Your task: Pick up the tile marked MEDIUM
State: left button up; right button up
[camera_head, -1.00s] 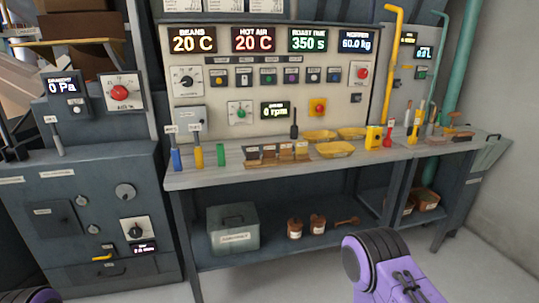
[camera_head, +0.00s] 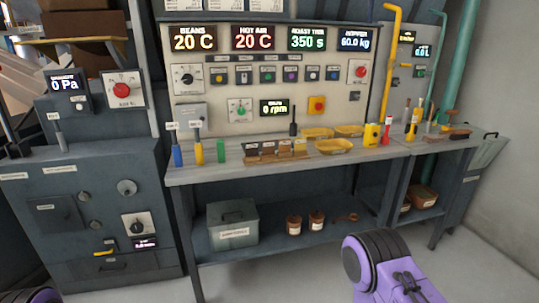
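A row of small upright tiles (camera_head: 277,150) stands in a brown wooden holder on the front left part of the workbench (camera_head: 220,172). The tiles run from dark brown at left to yellowish at right. Their markings are too small to read, so I cannot tell which says MEDIUM. A purple link of my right arm shows at the bottom, with its gripper out of view. Dark slim prongs (camera_head: 12,140) show at the left edge and may be my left gripper; whether they are open or shut is unclear. Nothing touches the tiles.
Blue, yellow and green upright items (camera_head: 198,150) stand left of the tiles. Yellow trays (camera_head: 334,146) and a black-handled tool (camera_head: 293,124) stand behind and right. A control panel (camera_head: 270,85) rises behind. A grey box (camera_head: 233,225) and brown jars (camera_head: 294,225) sit on the lower shelf.

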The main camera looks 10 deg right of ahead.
aim_at(268, 146)
jog(key=u, duration=0.2)
jog(key=k, duration=0.3)
jog(key=z, duration=1.45)
jog(key=i, duration=1.9)
jog(key=u, duration=0.4)
